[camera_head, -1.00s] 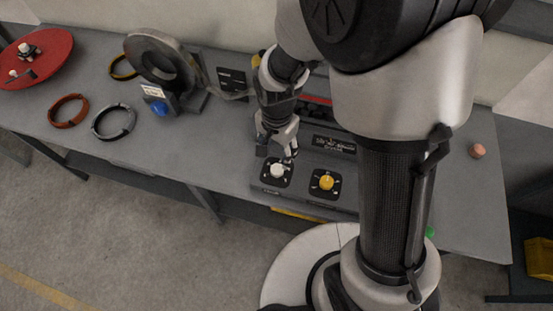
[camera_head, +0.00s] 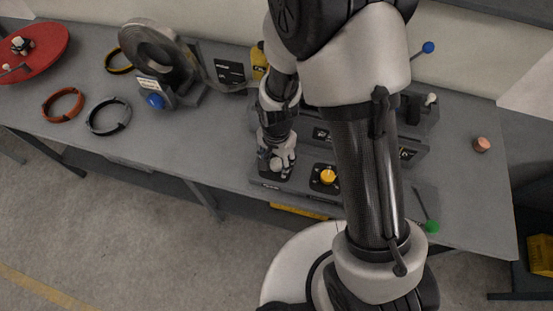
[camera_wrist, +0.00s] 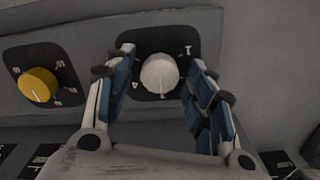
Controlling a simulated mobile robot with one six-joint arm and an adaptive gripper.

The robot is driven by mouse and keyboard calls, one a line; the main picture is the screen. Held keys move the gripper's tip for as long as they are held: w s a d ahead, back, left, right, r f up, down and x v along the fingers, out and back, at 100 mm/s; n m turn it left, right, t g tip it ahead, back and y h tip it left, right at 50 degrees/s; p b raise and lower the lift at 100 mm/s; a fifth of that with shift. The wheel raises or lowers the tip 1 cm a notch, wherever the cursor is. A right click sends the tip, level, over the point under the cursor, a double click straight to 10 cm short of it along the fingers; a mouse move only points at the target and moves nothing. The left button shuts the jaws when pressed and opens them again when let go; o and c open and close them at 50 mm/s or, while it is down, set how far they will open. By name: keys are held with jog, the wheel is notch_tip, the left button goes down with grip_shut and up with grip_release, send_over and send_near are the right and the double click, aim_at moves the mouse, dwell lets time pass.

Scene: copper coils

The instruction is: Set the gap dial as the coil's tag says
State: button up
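A white dial knob (camera_wrist: 160,73) sits on a dark square plate with marks around it; its pointer line is hard to read. A yellow dial knob (camera_wrist: 39,85) is to its left in the wrist view; it also shows in the head view (camera_head: 327,177). My gripper (camera_wrist: 162,60) is open, its blue-padded fingers on either side of the white knob with gaps visible on both sides. In the head view my gripper (camera_head: 281,163) is over the white knob and mostly covers it. I cannot tell which dial is the gap dial, nor identify the coil's tag.
A large grey ring (camera_head: 150,43) stands on a unit with a blue button (camera_head: 155,101). An orange ring (camera_head: 63,105) and a black ring (camera_head: 108,116) lie on the table's left. A copper-coloured piece (camera_head: 482,144) lies at right. My arm hides part of the console.

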jog(key=c, duration=0.9)
jog(key=shift+n, duration=0.3)
jog(key=n, duration=0.5)
jog(key=shift+n, duration=0.3)
jog(key=n, duration=0.5)
jog(key=shift+n, duration=0.3)
jog(key=o, duration=1.1)
